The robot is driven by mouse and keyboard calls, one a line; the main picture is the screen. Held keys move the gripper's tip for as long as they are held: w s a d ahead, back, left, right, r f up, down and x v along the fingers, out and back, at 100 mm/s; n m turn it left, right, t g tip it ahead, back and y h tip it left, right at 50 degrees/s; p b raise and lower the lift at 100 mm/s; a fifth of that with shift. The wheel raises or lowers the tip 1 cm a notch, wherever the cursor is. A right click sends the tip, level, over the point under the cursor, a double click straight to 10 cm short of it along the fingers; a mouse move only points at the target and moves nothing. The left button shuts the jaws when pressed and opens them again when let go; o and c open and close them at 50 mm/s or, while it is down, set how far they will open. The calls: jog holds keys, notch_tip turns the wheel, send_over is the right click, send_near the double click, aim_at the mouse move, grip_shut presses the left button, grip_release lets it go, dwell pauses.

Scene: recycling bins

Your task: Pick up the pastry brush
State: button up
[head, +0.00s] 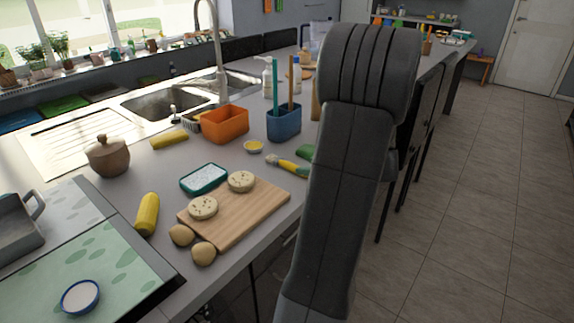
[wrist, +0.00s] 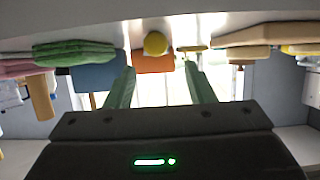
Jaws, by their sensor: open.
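The pastry brush (head: 288,166) lies on the counter in the head view, right of the cutting board. It has pale bristles at its left end and a yellow and green handle. A round yellow shape (wrist: 155,43) beyond the fingertips may be the brush's handle seen end-on; I cannot tell for sure.
The cutting board (head: 265,208) with two round pieces lies left of the brush. A small yellow bowl (head: 254,147), an orange bin (head: 225,125) and a blue holder (head: 284,124) with upright sticks stand behind. A green item (head: 305,152) lies close behind the brush, partly hidden by my arm.

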aim_at(288, 166)
jog(key=x, duration=0.2)
jog(key=f+p+x, duration=0.1)
jog(key=x, duration=0.2)
jog(key=shift+d, duration=0.2)
grip_shut()
